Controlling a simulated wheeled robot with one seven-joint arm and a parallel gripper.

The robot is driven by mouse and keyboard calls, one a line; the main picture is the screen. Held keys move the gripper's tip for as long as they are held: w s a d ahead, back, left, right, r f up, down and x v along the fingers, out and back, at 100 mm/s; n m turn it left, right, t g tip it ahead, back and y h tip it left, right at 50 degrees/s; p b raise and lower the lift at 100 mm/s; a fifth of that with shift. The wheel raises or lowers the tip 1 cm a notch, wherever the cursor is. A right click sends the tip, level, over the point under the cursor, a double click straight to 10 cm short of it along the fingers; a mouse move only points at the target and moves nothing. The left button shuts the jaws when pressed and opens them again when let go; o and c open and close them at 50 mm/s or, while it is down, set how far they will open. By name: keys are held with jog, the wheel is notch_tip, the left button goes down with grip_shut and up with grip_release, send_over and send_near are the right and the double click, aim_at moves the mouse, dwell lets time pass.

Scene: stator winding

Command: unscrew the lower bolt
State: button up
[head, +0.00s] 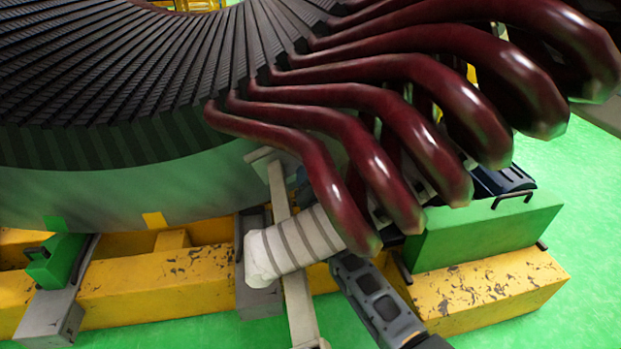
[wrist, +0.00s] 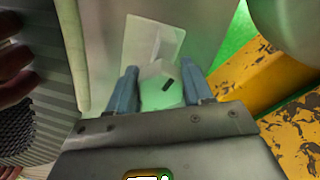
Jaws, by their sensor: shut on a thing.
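In the wrist view, a pale bolt head (wrist: 160,92) with flat sides and a small dark mark stands out from a pale rectangular plate (wrist: 150,42). My gripper (wrist: 161,78) has its two blue-grey fingers on either side of the bolt head and is shut on it. Whether this is the lower bolt cannot be told, as no other bolt shows. In the head view, the bolt and the fingertips are hidden, with dark red coils in front.
Dark red coil ends (head: 400,110) hang from the ribbed stator (head: 130,70). A white banded roll (head: 300,245) and a grey upright bar (head: 280,190) stand below. Yellow beams (head: 150,290) and a green block (head: 480,235) border the space. Green floor is open at right.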

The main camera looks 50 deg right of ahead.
jog(key=shift+s+d+n+p, duration=0.1)
jog(key=shift+n+p, duration=0.2)
jog(key=shift+n, duration=1.3)
jog(key=shift+d+r, duration=0.1)
jog(key=shift+c, duration=0.3)
jog(key=o, duration=1.1)
jog(key=shift+c, duration=0.2)
jog(key=p+v, duration=0.1)
jog(key=v, duration=0.6)
jog(key=shift+s+a, duration=0.25)
jog(key=shift+a, duration=0.1)
